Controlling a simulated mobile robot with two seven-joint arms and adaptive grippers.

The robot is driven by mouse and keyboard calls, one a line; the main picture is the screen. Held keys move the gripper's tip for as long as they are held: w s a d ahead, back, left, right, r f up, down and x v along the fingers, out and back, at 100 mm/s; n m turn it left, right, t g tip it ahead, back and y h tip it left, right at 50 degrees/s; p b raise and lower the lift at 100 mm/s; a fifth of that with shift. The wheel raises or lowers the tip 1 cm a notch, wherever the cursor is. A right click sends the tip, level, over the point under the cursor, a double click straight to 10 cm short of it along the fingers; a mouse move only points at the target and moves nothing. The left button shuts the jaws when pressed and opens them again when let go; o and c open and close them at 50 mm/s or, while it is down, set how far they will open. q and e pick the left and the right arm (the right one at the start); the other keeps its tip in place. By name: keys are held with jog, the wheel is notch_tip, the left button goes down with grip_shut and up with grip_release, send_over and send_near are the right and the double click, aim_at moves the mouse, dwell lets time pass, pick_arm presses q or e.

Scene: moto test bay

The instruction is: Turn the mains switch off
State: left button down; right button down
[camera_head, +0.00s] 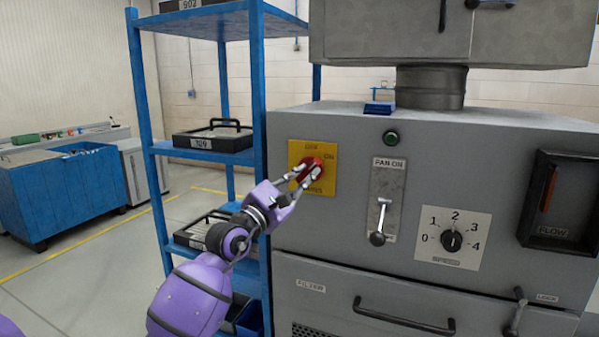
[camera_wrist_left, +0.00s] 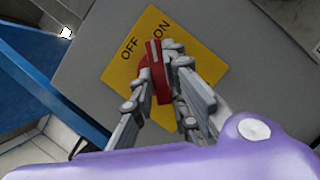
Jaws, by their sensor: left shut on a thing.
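The mains switch is a red rotary knob (camera_head: 312,163) on a yellow plate (camera_head: 325,186), on the front of a grey cabinet. OFF is printed at the plate's top and ON at its right. My left gripper (camera_head: 308,173) is shut on the red knob, with a finger on each side. The left wrist view shows the same knob (camera_wrist_left: 154,66) between the fingers (camera_wrist_left: 162,82), on the tilted yellow plate (camera_wrist_left: 124,70). There, the knob's upper end lies between the words OFF and ON. The fingers hide part of the knob and plate. My right gripper is not in view.
Right of the switch are a FAN ON lever (camera_head: 380,222), a numbered dial (camera_head: 452,240) and a green button (camera_head: 390,138). A drawer handle (camera_head: 404,318) sticks out below. A blue shelf rack (camera_head: 257,95) stands close on the left, beside my left arm.

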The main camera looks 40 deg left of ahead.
pick_arm(q)
jog(key=n, duration=0.1)
jog(key=n+y+p, duration=0.2)
jog(key=n, duration=0.1)
jog(key=shift+d+r+t, duration=0.1)
jog(key=shift+r+t, duration=0.2)
jog(key=n+y+p, duration=0.2)
jog(key=n+p, duration=0.1)
jog(key=n, duration=0.1)
jog(key=shift+d+n, duration=0.15)
jog(key=shift+n, duration=0.15)
jog(key=shift+f+n+y+p, duration=0.15)
jog(key=shift+n+y+p, duration=0.35)
jog(key=shift+n, duration=0.25)
jog(key=shift+f+n+y+p, duration=0.15)
jog(key=shift+n+y+p, duration=0.25)
jog(key=shift+n+p, duration=0.25)
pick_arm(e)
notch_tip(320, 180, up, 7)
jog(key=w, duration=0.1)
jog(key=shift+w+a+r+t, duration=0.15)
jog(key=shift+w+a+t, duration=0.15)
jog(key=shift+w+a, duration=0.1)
pick_arm(q)
jog(key=shift+f+n, duration=0.15)
jog(key=shift+n, duration=0.15)
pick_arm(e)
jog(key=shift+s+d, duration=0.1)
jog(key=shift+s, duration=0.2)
